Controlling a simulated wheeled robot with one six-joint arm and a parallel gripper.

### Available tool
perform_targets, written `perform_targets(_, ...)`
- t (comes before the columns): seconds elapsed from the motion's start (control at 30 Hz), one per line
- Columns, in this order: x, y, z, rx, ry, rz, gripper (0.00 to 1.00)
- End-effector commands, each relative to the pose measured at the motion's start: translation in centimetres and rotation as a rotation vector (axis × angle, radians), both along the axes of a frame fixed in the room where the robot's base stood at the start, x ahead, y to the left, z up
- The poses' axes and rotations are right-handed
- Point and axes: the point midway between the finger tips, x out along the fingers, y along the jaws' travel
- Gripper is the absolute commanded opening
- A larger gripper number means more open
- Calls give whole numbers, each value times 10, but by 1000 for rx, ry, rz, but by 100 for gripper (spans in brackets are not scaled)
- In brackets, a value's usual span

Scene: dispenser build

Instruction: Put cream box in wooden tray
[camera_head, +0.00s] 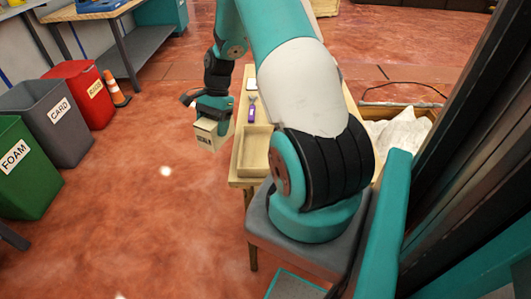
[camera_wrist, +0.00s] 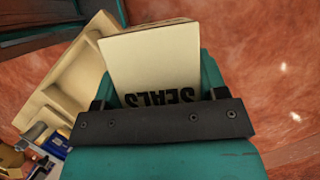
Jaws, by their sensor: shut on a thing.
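The cream box (camera_head: 207,137), marked "SEALS", is held in my gripper (camera_head: 212,112) and hangs in the air just left of the table. The box also shows in the wrist view (camera_wrist: 150,68), between the two teal fingers of my gripper (camera_wrist: 160,90), which are shut on it. The wooden tray (camera_head: 255,153) sits on the near end of the table, to the right of the box; my arm hides part of its right side. In the wrist view the tray (camera_wrist: 68,72) lies left of the box, partly covered by it. The visible part of the tray is empty.
The narrow wooden table (camera_head: 238,181) also bears a purple item (camera_head: 251,113) and a white-topped item (camera_head: 252,84) beyond the tray. Green (camera_head: 28,165), grey (camera_head: 58,122) and red (camera_head: 82,92) bins stand at left, with a cone (camera_head: 115,90). Floor between bins and table is clear.

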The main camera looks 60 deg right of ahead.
Motion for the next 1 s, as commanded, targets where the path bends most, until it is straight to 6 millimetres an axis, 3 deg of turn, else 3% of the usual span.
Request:
perform_targets(0.03, -11, -26, 25, -6, -9, -166, 35)
perform_targets(0.2, -56, -80, 93, -4, -7, -657, 35)
perform_targets(0.33, -86, -102, 129, -2, -4, -916, 35)
perform_targets(0.47, -103, -111, 146, 1, 0, -1056, 35)
perform_targets(0.57, -108, -113, 141, 4, 4, -1094, 35)
perform_targets(0.63, -108, -113, 127, 6, 7, -1098, 35)
perform_targets(1.0, -108, -112, 24, 5, 9, -1094, 35)
